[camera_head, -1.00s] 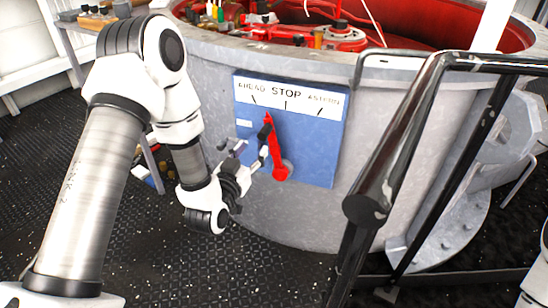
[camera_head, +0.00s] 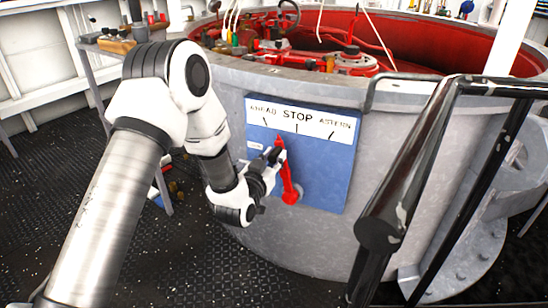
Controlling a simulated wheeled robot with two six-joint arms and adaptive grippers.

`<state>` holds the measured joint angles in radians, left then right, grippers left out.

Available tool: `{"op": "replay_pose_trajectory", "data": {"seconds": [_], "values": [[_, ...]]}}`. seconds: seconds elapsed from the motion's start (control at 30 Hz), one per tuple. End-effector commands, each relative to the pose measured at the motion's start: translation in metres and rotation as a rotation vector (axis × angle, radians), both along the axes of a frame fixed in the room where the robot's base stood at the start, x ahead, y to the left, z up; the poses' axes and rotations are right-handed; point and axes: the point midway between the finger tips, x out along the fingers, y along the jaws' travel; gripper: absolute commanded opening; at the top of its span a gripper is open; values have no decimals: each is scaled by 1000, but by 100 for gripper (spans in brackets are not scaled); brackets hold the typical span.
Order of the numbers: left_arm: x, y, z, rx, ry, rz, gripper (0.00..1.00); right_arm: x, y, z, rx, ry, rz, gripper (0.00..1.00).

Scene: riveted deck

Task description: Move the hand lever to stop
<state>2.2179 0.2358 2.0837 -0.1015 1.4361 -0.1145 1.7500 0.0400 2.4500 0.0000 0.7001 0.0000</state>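The red hand lever (camera_head: 288,181) is mounted on a blue panel (camera_head: 325,178) with a white strip (camera_head: 301,119) marked AHEAD, STOP and ASTERN. The lever rises from its round pivot and leans left, its tip between the AHEAD and STOP marks, closer to AHEAD. My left gripper (camera_head: 273,158) is at the lever's upper left side, its dark fingers overlapping the lever's left edge. I cannot tell whether the fingers touch or enclose it, or how far apart they are. My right gripper is not in view.
A black handrail (camera_head: 415,160) stands close on the right of the panel. A bench (camera_head: 95,45) with small items stands at the back left. The dark deck (camera_head: 190,270) is clear at lower left.

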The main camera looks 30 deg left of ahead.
Motion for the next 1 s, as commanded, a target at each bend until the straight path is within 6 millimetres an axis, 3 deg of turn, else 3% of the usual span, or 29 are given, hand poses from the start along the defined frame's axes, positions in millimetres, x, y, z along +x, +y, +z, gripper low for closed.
{"op": "replay_pose_trajectory", "data": {"seconds": [0.13,0.4,0.67,0.7,0.73,0.77,1.0], "values": [[0,-4,2,18,2,-2,0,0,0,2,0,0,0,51],[3,-36,5,205,18,-6,0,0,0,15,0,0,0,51],[3,-37,3,211,18,-5,0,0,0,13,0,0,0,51],[3,-37,3,211,18,-5,38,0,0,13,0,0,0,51],[3,-37,3,211,18,-5,49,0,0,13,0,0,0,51],[3,-37,3,211,18,-4,53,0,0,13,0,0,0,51],[3,-36,4,210,18,-1,53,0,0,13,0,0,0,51]]}}
